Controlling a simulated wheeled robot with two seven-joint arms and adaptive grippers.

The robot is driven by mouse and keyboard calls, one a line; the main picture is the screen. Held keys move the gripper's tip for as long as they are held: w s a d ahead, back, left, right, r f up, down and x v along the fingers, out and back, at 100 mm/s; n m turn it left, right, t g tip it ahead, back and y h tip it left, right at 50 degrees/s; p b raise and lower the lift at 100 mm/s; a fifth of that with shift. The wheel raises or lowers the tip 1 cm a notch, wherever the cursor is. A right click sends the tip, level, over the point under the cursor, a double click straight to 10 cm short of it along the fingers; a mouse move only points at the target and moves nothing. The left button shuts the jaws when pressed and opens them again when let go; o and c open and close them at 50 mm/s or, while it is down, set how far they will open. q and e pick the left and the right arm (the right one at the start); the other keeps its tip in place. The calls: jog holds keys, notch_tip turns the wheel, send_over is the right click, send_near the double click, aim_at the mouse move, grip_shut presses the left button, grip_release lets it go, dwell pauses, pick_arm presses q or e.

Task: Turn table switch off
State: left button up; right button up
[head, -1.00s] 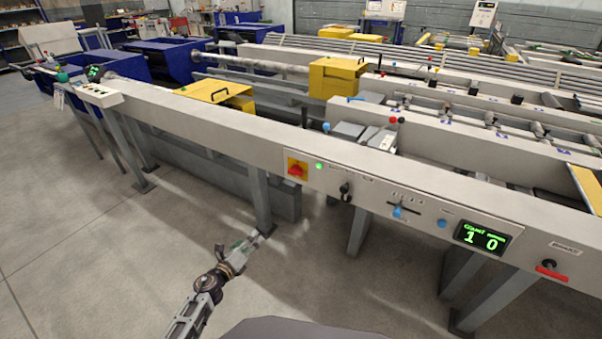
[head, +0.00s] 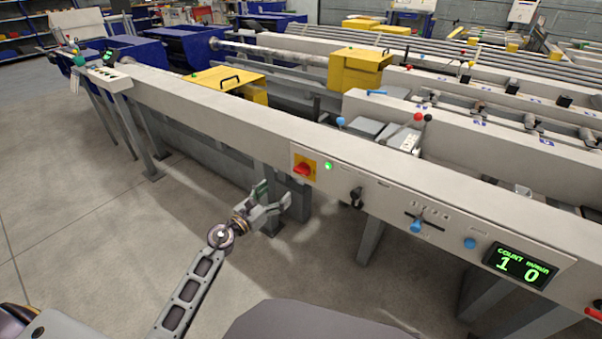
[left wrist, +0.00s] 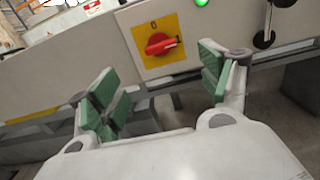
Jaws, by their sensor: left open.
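The table switch is a red rotary knob (head: 302,169) on a yellow plate (head: 312,163), set in the front face of the long grey runout table (head: 215,112). A green lamp (head: 328,166) glows just right of it. In the left wrist view the red knob (left wrist: 160,44) lies tilted near horizontal on the yellow plate, with a 0 mark above it. My left gripper (head: 274,193) is open and empty, below and left of the switch in the head view. In the left wrist view its green finger pads (left wrist: 160,85) stand apart, either side of the knob and clear of it. My right gripper is out of view.
Right of the switch the panel carries a black key-like knob (head: 356,197), a blue-tipped slider (head: 416,226), a blue button (head: 470,243) and a lit count display (head: 520,266). Table legs stand below the beam. The floor at left is clear.

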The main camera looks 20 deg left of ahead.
pick_arm(q)
jog(key=shift+w+d, duration=0.1)
jog(key=shift+w, duration=0.1)
send_near(299, 172)
jog(key=x, duration=0.4)
jog(key=shift+d, duration=0.15)
jog(key=shift+b+x, duration=0.4)
jog(key=shift+x, duration=2)
jog(key=shift+w+d+b, duration=0.1)
jog(key=shift+w+b, duration=0.25)
jog(key=shift+w, duration=0.1)
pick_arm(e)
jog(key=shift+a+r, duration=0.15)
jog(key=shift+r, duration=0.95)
